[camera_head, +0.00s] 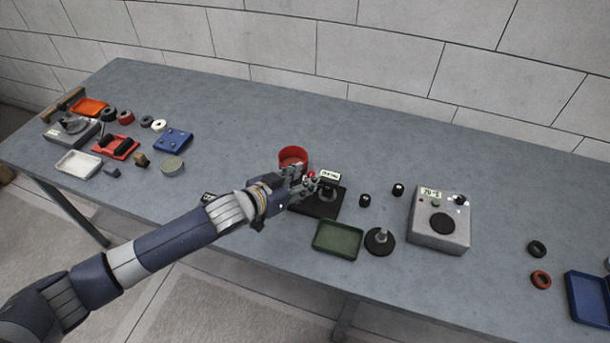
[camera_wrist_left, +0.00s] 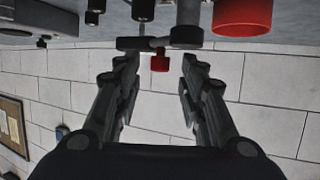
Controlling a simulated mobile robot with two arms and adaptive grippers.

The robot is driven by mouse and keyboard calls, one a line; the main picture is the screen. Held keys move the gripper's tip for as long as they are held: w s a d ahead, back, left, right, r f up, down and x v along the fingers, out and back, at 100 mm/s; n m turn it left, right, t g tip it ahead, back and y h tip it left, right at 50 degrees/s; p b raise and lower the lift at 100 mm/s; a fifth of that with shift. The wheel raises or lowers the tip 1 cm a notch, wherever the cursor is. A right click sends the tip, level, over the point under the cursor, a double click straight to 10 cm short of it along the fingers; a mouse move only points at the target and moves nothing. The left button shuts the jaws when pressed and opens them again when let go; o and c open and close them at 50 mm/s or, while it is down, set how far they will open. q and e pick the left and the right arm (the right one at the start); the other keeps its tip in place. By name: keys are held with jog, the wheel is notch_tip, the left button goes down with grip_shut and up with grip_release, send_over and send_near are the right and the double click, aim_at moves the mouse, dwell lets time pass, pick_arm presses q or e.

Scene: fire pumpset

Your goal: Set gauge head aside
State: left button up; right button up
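My left gripper (camera_head: 308,183) reaches in over a black base (camera_head: 318,208) that carries a stand with a small white label plate (camera_head: 330,175). A small red knob (camera_head: 311,174) shows at the fingertips; it also shows in the left wrist view (camera_wrist_left: 160,62), below a dark horizontal part (camera_wrist_left: 150,43). In that view the left gripper (camera_wrist_left: 160,66) has its fingers apart, with the knob in line with the gap. I cannot tell whether the fingers touch anything, or which part is the gauge head. My right gripper is not in view.
A red round container (camera_head: 293,155) stands just behind the gripper. A green tray (camera_head: 338,240), a dark round stand (camera_head: 379,240) and a grey box with a dial (camera_head: 440,220) are in front and right. Small parts and trays crowd the left end. The table's back middle is clear.

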pick_arm(q)
jog(key=shift+x, duration=0.75)
grip_shut()
